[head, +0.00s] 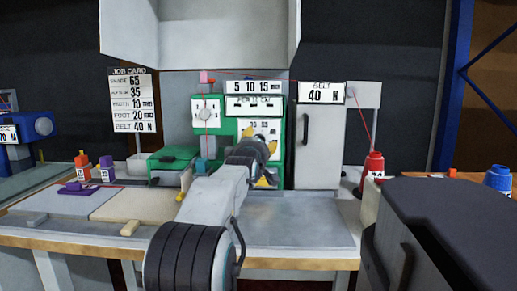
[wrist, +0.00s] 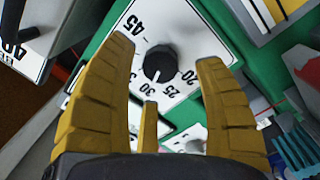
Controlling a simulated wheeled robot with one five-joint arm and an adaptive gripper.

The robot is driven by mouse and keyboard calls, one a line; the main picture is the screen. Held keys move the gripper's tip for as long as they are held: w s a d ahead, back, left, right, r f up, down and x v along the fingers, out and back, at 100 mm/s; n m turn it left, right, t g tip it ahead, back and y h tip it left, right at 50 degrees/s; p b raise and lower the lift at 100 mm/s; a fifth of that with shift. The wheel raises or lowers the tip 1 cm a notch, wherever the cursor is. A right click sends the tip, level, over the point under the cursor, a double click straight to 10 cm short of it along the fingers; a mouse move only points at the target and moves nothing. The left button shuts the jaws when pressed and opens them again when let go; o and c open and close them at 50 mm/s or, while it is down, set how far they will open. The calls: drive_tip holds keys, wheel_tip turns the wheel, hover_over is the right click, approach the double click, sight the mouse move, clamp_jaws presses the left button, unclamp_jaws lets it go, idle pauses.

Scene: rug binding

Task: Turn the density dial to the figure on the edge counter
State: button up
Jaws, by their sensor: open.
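The density dial is a black round knob (wrist: 159,62) on a white plate (wrist: 187,38) with printed figures; 45, 30, 25 and 20 are readable in the wrist view. A pale mark on the knob's lower side seems to face the 30 and 25 side; its exact setting is unclear. My gripper (wrist: 166,52) is open, its yellow fingers either side of the knob in that view; contact cannot be told. In the head view my gripper (head: 268,165) is before the green machine (head: 278,160), hiding the knob and part of the dial plate (head: 262,126). I cannot tell which display is the edge counter.
A job card (head: 133,100) hangs at the left. A sign (head: 253,87) reads 5 10 15. A grey cabinet (head: 318,140) carries a 40 N belt sign (head: 321,93). A red thread cone (head: 374,166) stands at the right. The worktable front (head: 290,225) is mostly clear.

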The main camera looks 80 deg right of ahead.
drive_tip(key=shift+d, duration=1.3)
drive_tip(key=shift+o, duration=0.2)
drive_tip(key=c, duration=1.2)
